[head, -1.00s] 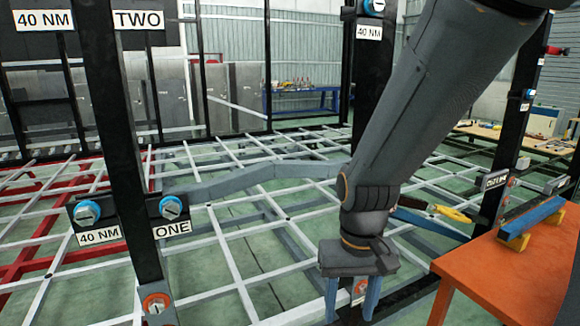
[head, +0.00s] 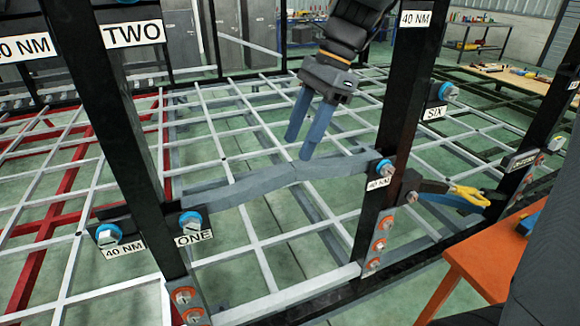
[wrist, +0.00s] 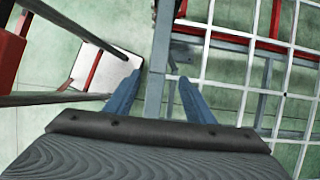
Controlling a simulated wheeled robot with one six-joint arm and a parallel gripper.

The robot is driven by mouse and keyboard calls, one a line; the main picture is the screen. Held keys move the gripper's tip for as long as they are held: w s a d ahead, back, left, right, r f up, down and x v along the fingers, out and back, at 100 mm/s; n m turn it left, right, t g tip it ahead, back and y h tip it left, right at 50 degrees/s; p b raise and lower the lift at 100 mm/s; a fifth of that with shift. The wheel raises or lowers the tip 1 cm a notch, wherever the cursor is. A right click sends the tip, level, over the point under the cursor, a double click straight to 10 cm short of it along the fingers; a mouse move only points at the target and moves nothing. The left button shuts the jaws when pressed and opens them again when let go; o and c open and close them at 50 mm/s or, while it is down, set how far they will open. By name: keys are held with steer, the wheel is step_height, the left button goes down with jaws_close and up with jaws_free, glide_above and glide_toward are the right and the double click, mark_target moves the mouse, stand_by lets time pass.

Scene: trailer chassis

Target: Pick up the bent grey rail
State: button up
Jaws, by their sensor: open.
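The bent grey rail (head: 270,181) spans between two black posts in the head view, with a shallow bend along its length. Its left end is near the blue-collared bolt by the ONE label, and its right end meets the post with the 40 NM label. My gripper (head: 299,148) is open, its two blue fingers pointing down just above and behind the rail's middle in the picture. In the wrist view, a grey bar (wrist: 156,85) passes between the fingers; I cannot tell surely that it is the rail. No grip on the rail shows.
The left black post (head: 125,130) and right black post (head: 393,120) stand upright at the rail's ends. A white grid frame (head: 235,130) lies low behind. An orange table (head: 480,265) stands at the right. Yellow-handled pliers (head: 468,195) show near the right post.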

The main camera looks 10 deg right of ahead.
mark_target(293, 165)
steer(key=shift+d+p+x, duration=0.2)
steer(key=shift+p+x, duration=0.45)
steer(key=shift+x, duration=1.1)
steer(key=shift+d+p+x, duration=0.2)
steer(key=shift+p+x, duration=0.4)
steer(key=shift+x, duration=1.2)
steer(key=shift+s+f, duration=0.1)
steer(key=shift+s, duration=0.1)
jaws_close()
